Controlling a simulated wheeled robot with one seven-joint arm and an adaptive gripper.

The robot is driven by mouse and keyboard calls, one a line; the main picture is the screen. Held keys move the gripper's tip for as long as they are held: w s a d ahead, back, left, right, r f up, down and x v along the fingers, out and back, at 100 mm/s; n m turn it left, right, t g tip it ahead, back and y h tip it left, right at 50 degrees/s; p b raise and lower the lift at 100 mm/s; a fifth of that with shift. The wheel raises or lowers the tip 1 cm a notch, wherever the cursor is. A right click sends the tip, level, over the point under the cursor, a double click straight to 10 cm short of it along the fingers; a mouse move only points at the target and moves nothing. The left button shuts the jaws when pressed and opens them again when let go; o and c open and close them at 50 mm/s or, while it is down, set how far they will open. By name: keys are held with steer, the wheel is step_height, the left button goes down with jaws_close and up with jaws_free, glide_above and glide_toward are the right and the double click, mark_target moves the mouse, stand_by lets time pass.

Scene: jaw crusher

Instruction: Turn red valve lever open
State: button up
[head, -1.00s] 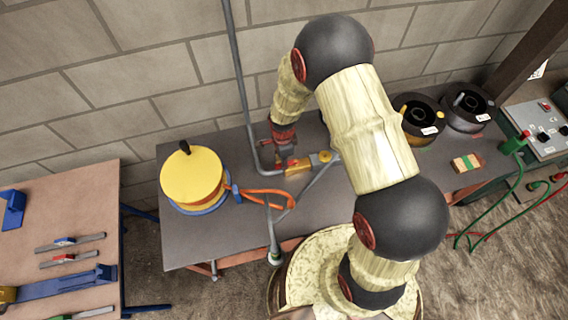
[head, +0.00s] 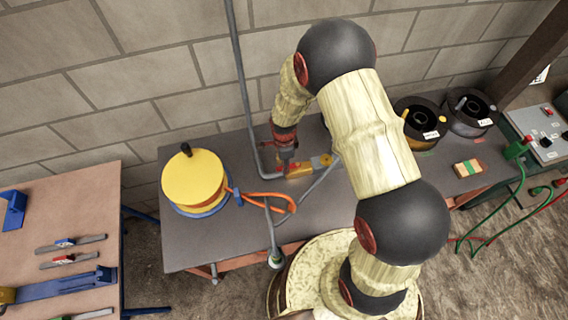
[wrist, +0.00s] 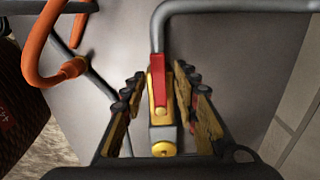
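The red valve lever (wrist: 158,82) lies along the top of a yellow valve body (wrist: 163,118) in the wrist view, in line with the picture's upright direction. The yellow valve (head: 312,164) also shows on the grey bench in the head view, where my gripper covers most of the lever. My gripper (wrist: 160,80) is open, with one finger on each side of the lever and valve. Gaps show between the fingers and the lever. In the head view my gripper (head: 286,160) is low over the valve's left part.
A grey pipe (wrist: 235,6) bends down to the valve. An orange hose (head: 268,194) and a yellow drum (head: 192,176) are to the left on the bench. Black spools (head: 418,118) stand to the right. A brown table (head: 85,215) is at far left.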

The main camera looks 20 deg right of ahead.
steer(key=shift+r, duration=0.1)
step_height(320, 180, up, 12)
stand_by(0.7)
stand_by(0.4)
